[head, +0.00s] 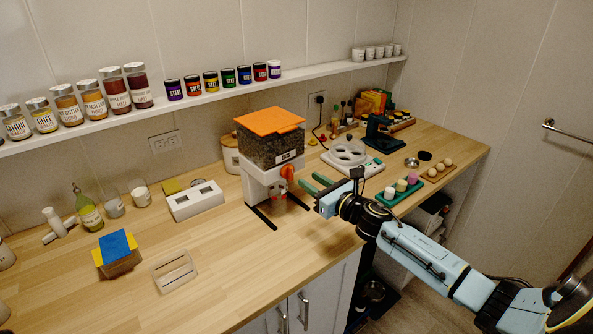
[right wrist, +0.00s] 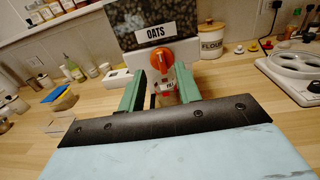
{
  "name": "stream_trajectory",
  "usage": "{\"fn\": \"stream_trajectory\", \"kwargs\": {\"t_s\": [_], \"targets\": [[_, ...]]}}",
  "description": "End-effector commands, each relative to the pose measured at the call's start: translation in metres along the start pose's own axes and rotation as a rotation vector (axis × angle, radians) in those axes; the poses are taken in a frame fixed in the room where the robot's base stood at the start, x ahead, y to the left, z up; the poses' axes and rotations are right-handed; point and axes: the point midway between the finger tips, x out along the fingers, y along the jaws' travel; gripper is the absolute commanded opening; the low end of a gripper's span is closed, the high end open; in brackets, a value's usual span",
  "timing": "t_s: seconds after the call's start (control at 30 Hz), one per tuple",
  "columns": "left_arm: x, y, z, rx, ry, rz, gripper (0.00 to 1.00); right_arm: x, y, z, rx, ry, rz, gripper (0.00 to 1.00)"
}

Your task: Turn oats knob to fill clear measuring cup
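The oats dispenser (head: 268,150) stands on the wooden counter, with an orange lid, a dark full hopper and a white base. In the right wrist view its label reads OATS (right wrist: 156,32). The orange knob (head: 288,172) is on its front and also shows in the right wrist view (right wrist: 160,63). A clear measuring cup (head: 279,197) with red marks stands under the knob, partly hidden in the right wrist view. My right gripper (head: 309,183) is open and empty, its green fingers (right wrist: 159,84) spread just in front of the knob, apart from it. My left gripper is out of view.
A white scale with a clear dish (head: 350,155) and a green tray (head: 399,193) stand to the right. A white block (head: 195,202) and a clear container (head: 176,272) are on the left. A flour canister (right wrist: 211,42) stands behind.

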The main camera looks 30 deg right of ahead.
Motion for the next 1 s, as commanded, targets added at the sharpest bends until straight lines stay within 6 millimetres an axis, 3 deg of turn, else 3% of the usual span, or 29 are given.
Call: {"fn": "stream_trajectory", "kwargs": {"t_s": [0.2,0.4,0.87,1.0], "targets": [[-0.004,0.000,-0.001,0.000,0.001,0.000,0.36,0.036,0.000,0.001,0.004,-0.002,-0.001,0.34],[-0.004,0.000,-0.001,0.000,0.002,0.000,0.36,0.059,0.001,0.000,0.003,-0.001,0.000,0.34],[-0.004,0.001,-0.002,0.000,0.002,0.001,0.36,0.068,0.001,0.000,0.002,0.000,0.001,0.34],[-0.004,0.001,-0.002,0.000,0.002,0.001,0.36,0.068,0.001,0.000,0.002,0.000,0.001,0.17]]}}
